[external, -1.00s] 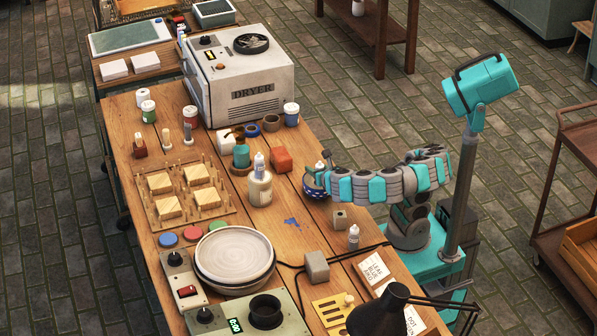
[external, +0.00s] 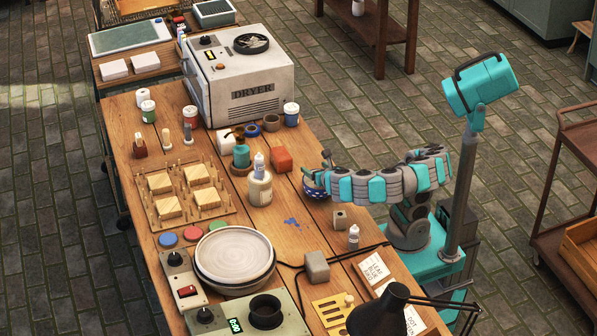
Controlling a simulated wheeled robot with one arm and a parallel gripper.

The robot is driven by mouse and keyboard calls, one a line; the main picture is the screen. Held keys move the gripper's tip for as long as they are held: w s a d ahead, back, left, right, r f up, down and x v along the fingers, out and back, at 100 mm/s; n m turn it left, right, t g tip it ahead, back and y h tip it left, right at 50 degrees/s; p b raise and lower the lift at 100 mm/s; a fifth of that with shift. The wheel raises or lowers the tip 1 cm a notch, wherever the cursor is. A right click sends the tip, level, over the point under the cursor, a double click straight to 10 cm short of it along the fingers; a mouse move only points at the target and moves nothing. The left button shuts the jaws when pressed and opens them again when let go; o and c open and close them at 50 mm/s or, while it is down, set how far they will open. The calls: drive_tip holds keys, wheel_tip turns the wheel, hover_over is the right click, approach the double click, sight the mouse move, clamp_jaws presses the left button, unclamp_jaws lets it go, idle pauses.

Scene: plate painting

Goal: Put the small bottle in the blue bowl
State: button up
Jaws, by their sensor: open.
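The blue bowl (external: 318,193), dark blue with pale specks, sits on the right part of the wooden table, partly hidden by my arm. My gripper (external: 326,160) is at the bowl, over its far side; its jaws are open, though the fingers are small and partly hidden. I cannot see whether anything lies inside the bowl. A small white bottle (external: 354,238) with a grey tip stands upright near the table's right edge, apart from my gripper. A larger cream bottle (external: 260,188) with a pale nozzle stands upright left of the bowl.
A red-orange block (external: 281,160) and a teal cup (external: 241,157) stand left of the bowl. A small grey-brown block (external: 340,219) and a grey cube (external: 316,267) are nearer the front. The dryer (external: 240,85) stands behind. A black cable crosses the table's right side.

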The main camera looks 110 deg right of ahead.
drive_tip(key=shift+r, duration=0.1)
wheel_tip(320, 180, up, 7)
drive_tip(key=p, duration=0.4)
idle(0.3)
